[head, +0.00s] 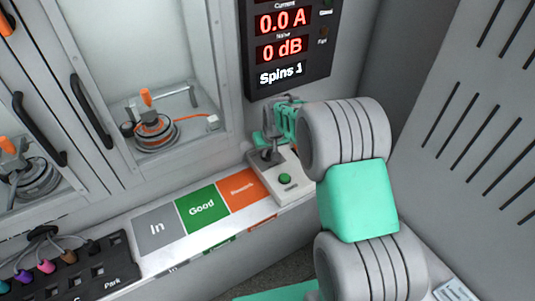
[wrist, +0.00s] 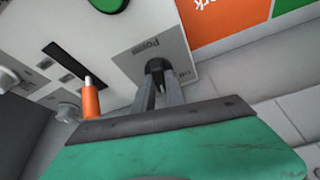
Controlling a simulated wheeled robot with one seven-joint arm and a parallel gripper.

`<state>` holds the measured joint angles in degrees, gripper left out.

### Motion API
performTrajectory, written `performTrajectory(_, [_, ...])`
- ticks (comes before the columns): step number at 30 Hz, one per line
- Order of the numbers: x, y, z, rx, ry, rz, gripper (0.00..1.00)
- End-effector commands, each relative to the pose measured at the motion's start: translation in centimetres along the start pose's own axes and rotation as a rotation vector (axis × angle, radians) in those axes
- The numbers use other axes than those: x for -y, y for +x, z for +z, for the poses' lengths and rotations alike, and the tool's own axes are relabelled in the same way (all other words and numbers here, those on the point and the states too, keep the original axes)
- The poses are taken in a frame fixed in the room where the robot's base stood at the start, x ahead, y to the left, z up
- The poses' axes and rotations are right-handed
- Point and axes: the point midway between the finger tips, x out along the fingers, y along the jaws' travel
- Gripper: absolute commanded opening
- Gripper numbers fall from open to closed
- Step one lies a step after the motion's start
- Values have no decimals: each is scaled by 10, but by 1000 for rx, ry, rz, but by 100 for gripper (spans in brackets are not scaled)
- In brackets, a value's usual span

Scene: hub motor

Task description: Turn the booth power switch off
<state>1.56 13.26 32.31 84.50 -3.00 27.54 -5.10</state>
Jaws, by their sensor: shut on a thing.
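The booth power switch (wrist: 155,66) is a dark lever on a grey plate (wrist: 139,58) marked "Power". My gripper (wrist: 157,82) has its two narrow grey fingers closed together on this switch, with the teal palm below in the wrist view. The fingers hide part of the lever, and I cannot tell which position it is in. In the head view my gripper (head: 268,152) reaches down to the white control box (head: 299,189), and the switch is mostly hidden there.
A green button (head: 285,179) sits on the box near my fingers. An orange-tipped lever (wrist: 90,102) stands close beside my gripper. Grey, green and orange tiles (head: 202,208) lie left of the box. A display (head: 285,48) reading "0.0 A" hangs above; booth windows are left.

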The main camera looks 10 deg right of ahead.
Motion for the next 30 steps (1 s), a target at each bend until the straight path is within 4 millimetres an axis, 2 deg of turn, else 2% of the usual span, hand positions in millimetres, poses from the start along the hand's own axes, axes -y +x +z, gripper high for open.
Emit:
performTrajectory(21, [-6,2,-2,-2,-620,-256,0])
performTrajectory(30, [-6,1,-4,-3,-824,-339,0])
